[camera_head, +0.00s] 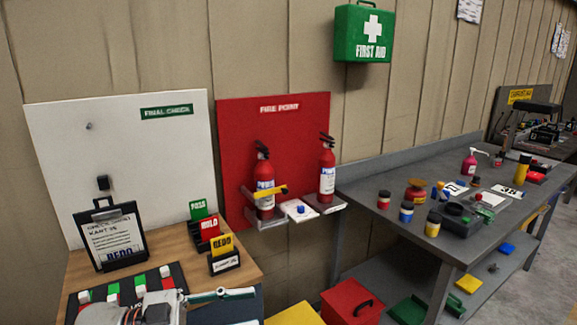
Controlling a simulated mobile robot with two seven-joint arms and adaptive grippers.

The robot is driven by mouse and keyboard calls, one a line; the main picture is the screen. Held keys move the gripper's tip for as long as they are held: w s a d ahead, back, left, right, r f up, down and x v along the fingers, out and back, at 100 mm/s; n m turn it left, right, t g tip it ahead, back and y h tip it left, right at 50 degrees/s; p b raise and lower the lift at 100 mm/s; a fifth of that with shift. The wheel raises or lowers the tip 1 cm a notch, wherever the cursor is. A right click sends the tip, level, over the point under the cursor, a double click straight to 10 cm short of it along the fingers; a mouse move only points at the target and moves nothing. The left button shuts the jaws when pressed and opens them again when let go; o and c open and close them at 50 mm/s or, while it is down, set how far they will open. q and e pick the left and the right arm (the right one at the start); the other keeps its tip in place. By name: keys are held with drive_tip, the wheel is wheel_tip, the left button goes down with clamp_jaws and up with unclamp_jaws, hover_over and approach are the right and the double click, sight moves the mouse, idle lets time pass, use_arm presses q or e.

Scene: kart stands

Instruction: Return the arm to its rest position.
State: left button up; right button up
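A grey and black mechanical part of mine (155,310) shows at the bottom left, cut off by the lower picture edge, over the front of the wooden table (245,276). It appears to belong to my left arm, but its fingertips cannot be made out. A pale rod with dark teal ends (222,294) lies or is held just right of it; I cannot tell which. My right arm and gripper are not in view.
The clipboard (112,238), a REDO card holder (223,256) and a red HOLD rack (208,230) stand behind the arm part. Two extinguishers (264,185) (327,172) sit on wall brackets. A cluttered grey bench (385,240) stands right; a red box (350,302) is below.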

use_arm(q)
drive_tip(key=w+a+f+n+t+y, duration=0.1)
drive_tip(key=a+f+n+t+y, duration=0.2)
drive_tip(key=f+n+t+y, duration=0.3)
drive_tip(key=w+a+f+n+t+y, duration=0.2)
drive_tip(key=a+f+n+t+y, duration=0.15)
drive_tip(key=f+n+t, duration=0.45)
drive_tip(key=s+a+f+g+y, duration=0.2)
drive_tip(key=s+f, duration=0.5)
drive_tip(key=f, duration=0.4)
drive_tip(key=s+a+f+n+g+y, duration=0.1)
drive_tip(key=s+a+f+g+y, duration=0.2)
drive_tip(key=s+f, duration=0.5)
wheel_tip(320, 180, down, 3)
drive_tip(key=shift+f+n+g+y, duration=0.1)
drive_tip(key=shift+n+g+y, duration=0.2)
drive_tip(key=shift+g+y, duration=0.45)
